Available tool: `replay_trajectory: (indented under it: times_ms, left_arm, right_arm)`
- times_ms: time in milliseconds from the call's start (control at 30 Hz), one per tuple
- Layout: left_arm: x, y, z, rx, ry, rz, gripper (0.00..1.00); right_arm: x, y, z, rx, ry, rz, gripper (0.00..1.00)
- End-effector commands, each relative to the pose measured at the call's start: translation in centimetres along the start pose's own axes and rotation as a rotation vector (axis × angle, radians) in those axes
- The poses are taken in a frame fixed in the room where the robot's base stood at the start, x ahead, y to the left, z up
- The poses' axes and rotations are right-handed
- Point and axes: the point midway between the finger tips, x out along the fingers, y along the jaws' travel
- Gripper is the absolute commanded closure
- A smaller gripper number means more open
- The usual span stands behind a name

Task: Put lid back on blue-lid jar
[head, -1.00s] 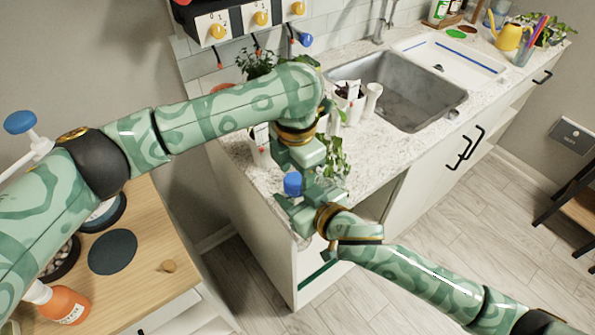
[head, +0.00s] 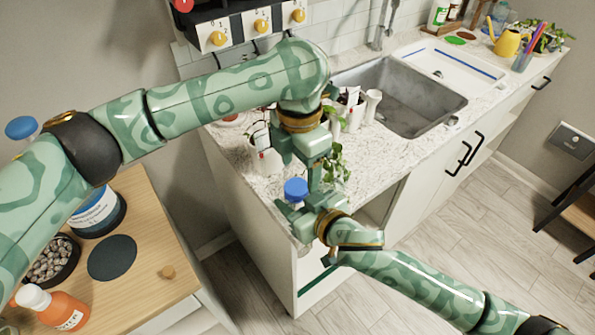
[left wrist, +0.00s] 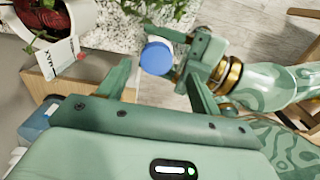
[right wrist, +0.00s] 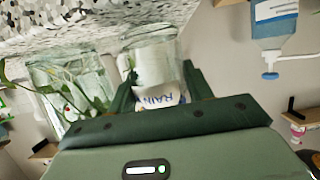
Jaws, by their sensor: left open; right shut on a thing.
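A glass jar (right wrist: 150,58) with a RAIN label stands between my right gripper's fingers in the right wrist view. The blue lid (head: 296,188) shows just above my right gripper (head: 301,214), near the counter's front left corner. It also shows in the left wrist view (left wrist: 156,58), level on top of the held jar. I cannot tell how firmly it is seated. My right gripper is shut on the jar. My left gripper (head: 298,171) is open and empty above and behind the lid. The jar body is mostly hidden in the head view.
A white plant pot (head: 266,160), leafy cuttings (head: 335,165) and a white cup (head: 373,104) stand on the counter (head: 400,150) close by. The sink (head: 405,95) is behind them. A wooden table (head: 150,245) at left holds bottles and a bowl of pebbles (head: 48,260).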

Motion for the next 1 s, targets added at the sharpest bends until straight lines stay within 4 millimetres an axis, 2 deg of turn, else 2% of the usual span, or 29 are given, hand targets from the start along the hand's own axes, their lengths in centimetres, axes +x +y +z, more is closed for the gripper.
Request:
replay_trajectory:
  times_ms: [200, 233, 300, 367, 467, 567, 667, 1000]
  left_arm:
    - [0.0, 0.2, -0.1, -0.003, 0.003, 0.004, 0.35]
    - [0.0, 0.2, -0.1, -0.003, 0.003, 0.004, 0.39]
    - [-0.1, 0.3, -0.1, -0.004, 0.001, 0.008, 0.39]
    - [-0.7, 0.6, 0.1, -0.005, -0.006, 0.019, 0.39]
    - [-2.5, 2.0, 0.2, -0.001, -0.011, 0.088, 0.39]
    - [-3.2, 2.4, 0.1, -0.237, -0.017, 0.111, 0.39]
    - [-3.6, 2.4, 0.0, -0.551, -0.033, 0.115, 0.39]
    - [-4.1, 2.4, -0.3, -1.679, -0.091, 0.092, 0.39]
  right_arm:
    - [0.0, -0.1, 0.1, 0.000, -0.002, -0.001, 1.00]
    - [0.0, -0.1, 0.1, 0.000, -0.002, -0.002, 1.00]
    - [0.0, -0.1, 0.1, 0.000, -0.002, -0.002, 1.00]
    - [0.0, -0.1, 0.1, 0.000, -0.002, -0.002, 1.00]
    - [0.0, -0.1, 0.1, 0.000, -0.002, -0.002, 1.00]
    - [0.0, -0.1, 0.1, 0.001, -0.002, -0.003, 1.00]
    - [0.0, -0.1, 0.1, 0.001, -0.001, -0.003, 1.00]
    - [0.0, -0.1, 0.1, 0.001, -0.001, -0.003, 1.00]
